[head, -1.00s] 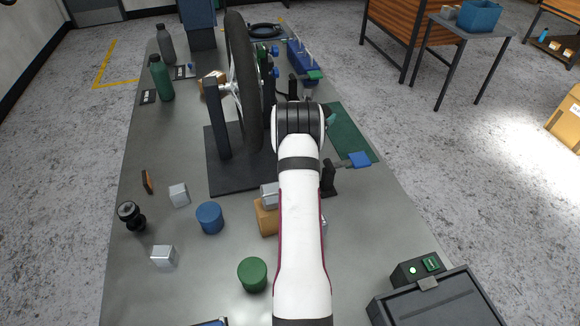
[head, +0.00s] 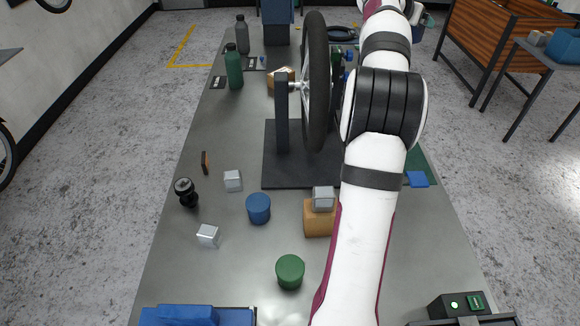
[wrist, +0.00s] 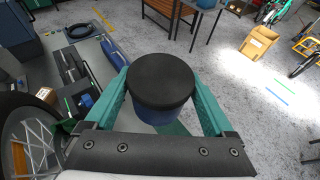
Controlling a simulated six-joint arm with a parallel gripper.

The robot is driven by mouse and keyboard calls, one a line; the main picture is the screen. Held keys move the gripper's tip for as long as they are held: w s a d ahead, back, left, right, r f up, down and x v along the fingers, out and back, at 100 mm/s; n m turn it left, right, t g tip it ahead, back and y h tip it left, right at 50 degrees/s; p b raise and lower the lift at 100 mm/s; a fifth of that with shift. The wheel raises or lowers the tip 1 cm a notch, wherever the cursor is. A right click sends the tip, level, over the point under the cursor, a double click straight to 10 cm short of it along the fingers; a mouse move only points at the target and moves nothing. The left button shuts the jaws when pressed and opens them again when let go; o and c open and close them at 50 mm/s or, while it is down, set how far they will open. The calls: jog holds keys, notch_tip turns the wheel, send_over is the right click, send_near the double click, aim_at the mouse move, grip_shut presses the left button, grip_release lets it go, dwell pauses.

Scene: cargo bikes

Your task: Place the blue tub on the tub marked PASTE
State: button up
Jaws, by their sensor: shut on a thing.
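My gripper (wrist: 160,84) is shut on a dark blue tub (wrist: 158,115) with a black top, held between its teal fingers in the wrist view. In the head view my gripper (head: 424,18) is at the top right, mostly hidden behind my arm. A blue tub (head: 258,208) stands on the bench, left of my arm. A green tub (head: 290,271) stands nearer the front. I cannot read PASTE on any tub.
A wheel (head: 316,85) stands upright in a stand on a dark base plate (head: 285,170). Green (head: 234,68) and grey bottles stand at the back left, beside small cards.

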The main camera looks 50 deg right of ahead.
jog(key=w+a+f+m+g, duration=0.1)
jog(key=w+a+f, duration=0.15)
jog(key=a, duration=0.65)
notch_tip(320, 180, up, 2)
jog(key=m+g+y, duration=0.2)
jog(key=m+g, duration=0.5)
jog(key=g, duration=0.1)
send_over(289, 268)
notch_tip(289, 268, down, 34)
jog(key=shift+r, duration=0.15)
jog(key=o, duration=1.3)
